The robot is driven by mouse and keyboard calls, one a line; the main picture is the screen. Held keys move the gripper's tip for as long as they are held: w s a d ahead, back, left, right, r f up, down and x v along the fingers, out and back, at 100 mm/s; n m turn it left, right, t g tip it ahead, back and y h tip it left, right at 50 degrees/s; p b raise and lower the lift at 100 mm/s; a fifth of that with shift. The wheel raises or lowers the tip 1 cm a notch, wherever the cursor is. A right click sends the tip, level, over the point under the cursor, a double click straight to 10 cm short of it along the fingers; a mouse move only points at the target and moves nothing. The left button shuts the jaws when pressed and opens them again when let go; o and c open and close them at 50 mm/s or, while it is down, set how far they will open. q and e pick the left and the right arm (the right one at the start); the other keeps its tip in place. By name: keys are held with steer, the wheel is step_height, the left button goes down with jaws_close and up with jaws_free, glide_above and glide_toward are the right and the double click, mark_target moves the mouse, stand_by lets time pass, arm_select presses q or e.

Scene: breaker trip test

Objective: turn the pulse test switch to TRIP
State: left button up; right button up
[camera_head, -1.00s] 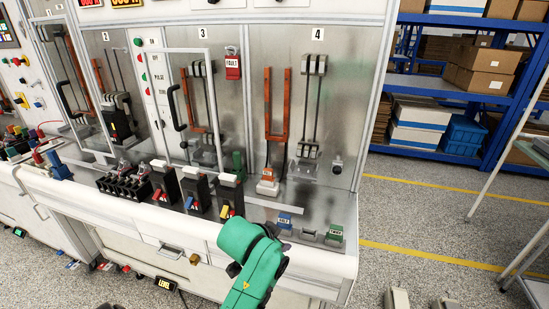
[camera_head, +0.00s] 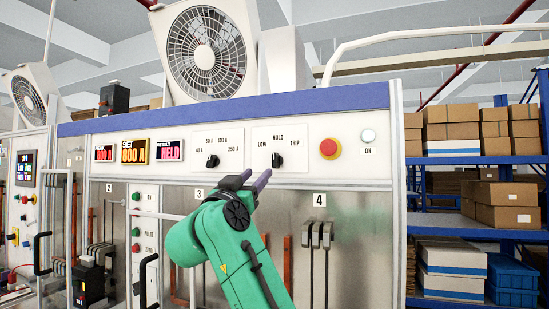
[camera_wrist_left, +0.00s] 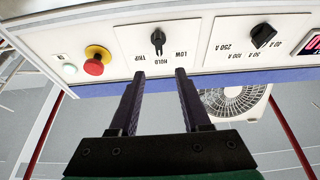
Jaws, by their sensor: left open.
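The pulse test switch (camera_head: 277,160) is a small black knob on a white plate marked LOW, HOLD and TRIP, on the upper panel. In the left wrist view, which is upside down, the switch (camera_wrist_left: 158,40) has its pointer toward HOLD. My left gripper (camera_head: 247,181) is open and empty, just below and left of the switch in the head view. In the left wrist view its two dark fingers (camera_wrist_left: 160,74) reach toward the switch, one to each side of its line, and appear short of it. My right gripper is not in view.
A similar current selector knob (camera_head: 212,161) sits left of the switch. A red emergency button (camera_head: 328,148) and a white ON button (camera_head: 368,136) are to its right. Red and yellow displays (camera_head: 134,151) are at the left; one reads HELD. A fan (camera_head: 208,50) stands above.

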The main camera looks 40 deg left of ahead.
mark_target(274, 158)
arm_select(q)
steer(key=p+x, duration=0.7)
steer(key=x, duration=0.5)
steer(key=shift+w+f, duration=0.15)
steer(key=shift+s, duration=0.2)
steer(key=shift+w, duration=0.1)
jaws_close()
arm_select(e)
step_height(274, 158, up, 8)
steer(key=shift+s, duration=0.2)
